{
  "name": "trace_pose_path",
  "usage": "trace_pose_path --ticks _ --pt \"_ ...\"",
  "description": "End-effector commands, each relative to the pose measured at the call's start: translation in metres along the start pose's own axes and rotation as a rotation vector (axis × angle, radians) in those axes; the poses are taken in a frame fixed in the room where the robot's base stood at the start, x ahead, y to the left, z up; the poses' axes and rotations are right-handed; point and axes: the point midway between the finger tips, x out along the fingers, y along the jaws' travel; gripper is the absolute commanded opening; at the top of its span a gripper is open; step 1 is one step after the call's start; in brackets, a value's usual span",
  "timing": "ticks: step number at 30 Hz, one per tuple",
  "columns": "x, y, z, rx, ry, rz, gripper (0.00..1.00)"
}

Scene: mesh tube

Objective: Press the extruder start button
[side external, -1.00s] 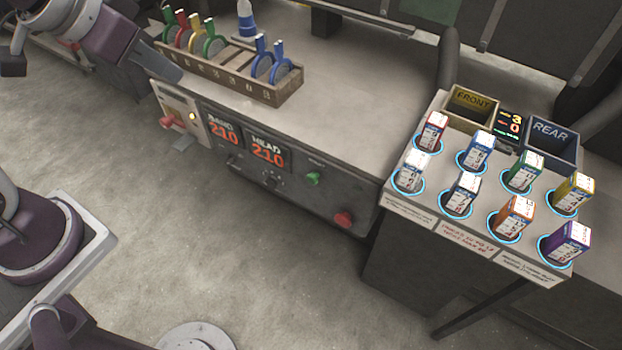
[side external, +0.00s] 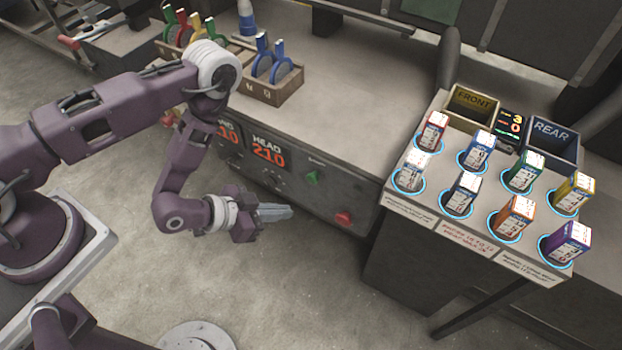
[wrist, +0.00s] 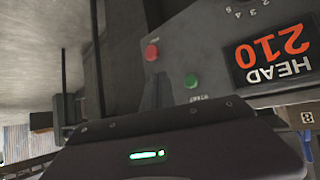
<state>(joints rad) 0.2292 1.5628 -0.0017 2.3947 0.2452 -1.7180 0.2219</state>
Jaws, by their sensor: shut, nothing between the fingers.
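The green start button (side external: 313,177) sits on the dark front panel of the machine, right of the HEAD 210 display (side external: 267,150). In the wrist view the green button (wrist: 191,81) shows above my gripper's dark housing, with blurred lettering beside it. A red button (side external: 343,218) is lower right on the same panel; it also shows in the wrist view (wrist: 152,52). My gripper (side external: 290,212) is shut and empty. It is held in front of the panel, left of and below the green button in the side view, apart from it.
A wooden rack (side external: 283,94) with coloured-handled discs stands on the bench top (side external: 345,65). At right, a slanted stand (side external: 408,208) holds several coloured boxes in lit rings, with FRONT (side external: 471,99) and REAR (side external: 551,132) bins behind.

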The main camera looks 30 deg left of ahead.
Motion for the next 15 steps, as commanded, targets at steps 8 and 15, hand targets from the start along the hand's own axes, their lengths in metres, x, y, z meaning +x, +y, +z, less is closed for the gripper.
trace_pose_path --ticks 8,15 --pt "-0.0046 0.0073 0.0151 -0.008 0.020 0.006 0.00" --pt "-0.0026 0.0056 0.0130 -0.008 0.021 0.005 0.00"
